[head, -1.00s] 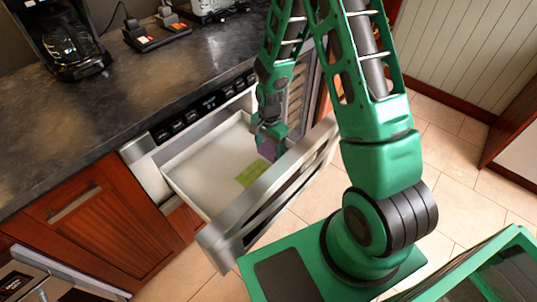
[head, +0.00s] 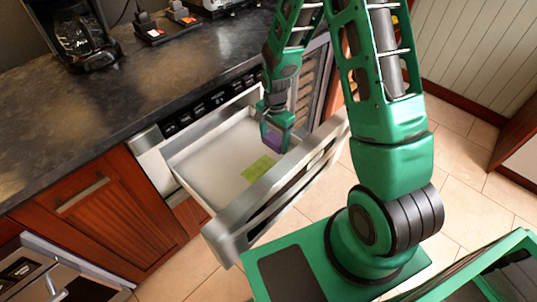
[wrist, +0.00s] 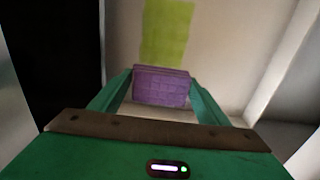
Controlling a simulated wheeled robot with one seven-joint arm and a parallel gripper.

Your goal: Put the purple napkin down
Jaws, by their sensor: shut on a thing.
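The purple napkin (head: 272,140) is folded into a small thick pad. My gripper (wrist: 161,88) is shut on it, with one green finger on each side in the wrist view. In the head view my gripper (head: 275,130) is over the right part of the open microwave drawer (head: 212,160), inside its walls. A green napkin (head: 258,168) lies flat on the drawer's white floor, just left of and nearer than the purple one. The green napkin also shows beyond the purple napkin in the wrist view (wrist: 166,28). I cannot tell whether the purple napkin touches the floor.
The drawer's thick metal front (head: 240,212) stands on the near side. A dark countertop (head: 110,110) with a coffee maker (head: 78,35) runs along the left and back. The left part of the drawer floor is bare.

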